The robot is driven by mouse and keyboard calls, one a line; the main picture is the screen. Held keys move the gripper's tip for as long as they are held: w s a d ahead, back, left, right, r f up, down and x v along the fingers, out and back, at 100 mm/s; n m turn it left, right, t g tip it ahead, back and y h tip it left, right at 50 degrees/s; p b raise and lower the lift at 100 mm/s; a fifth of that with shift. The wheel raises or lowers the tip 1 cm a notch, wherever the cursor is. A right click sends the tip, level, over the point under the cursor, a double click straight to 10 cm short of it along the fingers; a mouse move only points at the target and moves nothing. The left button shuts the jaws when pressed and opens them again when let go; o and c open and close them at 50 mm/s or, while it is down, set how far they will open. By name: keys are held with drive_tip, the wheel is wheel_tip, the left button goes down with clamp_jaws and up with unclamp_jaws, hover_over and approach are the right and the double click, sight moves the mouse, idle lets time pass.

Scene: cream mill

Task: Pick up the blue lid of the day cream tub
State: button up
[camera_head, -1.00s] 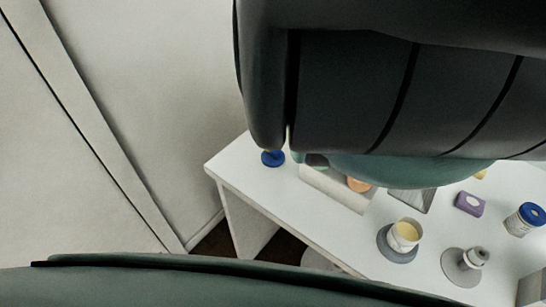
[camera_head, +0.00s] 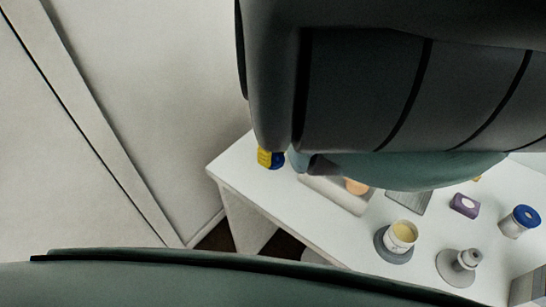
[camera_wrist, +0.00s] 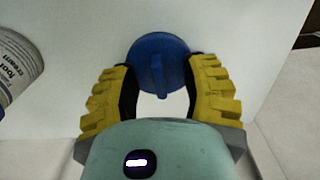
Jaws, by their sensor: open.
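The blue lid (camera_wrist: 160,58) is round with a raised ridge across its top. In the wrist view it lies on the white surface between and just beyond the fingertips of my gripper (camera_wrist: 161,72). My gripper is open, with one yellow finger on each side of the lid. I cannot tell whether the fingers touch its rim. In the head view the lid (camera_head: 277,160) shows partly at the table's left corner, beside a yellow finger; my arm hides the rest. An open tub of pale yellow cream (camera_head: 403,234) stands on a grey disc; I cannot read its label.
The white table (camera_head: 300,215) ends close to the lid. A tray (camera_head: 335,194) with an orange round thing, a purple box (camera_head: 464,204), a blue-capped jar (camera_head: 521,221) and a grey knobbed piece (camera_head: 460,264) stand to the right. A printed tub (camera_wrist: 17,62) is left in the wrist view.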

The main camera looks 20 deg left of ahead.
clamp_jaws()
idle(0.4)
drive_tip(key=shift+r, duration=0.15)
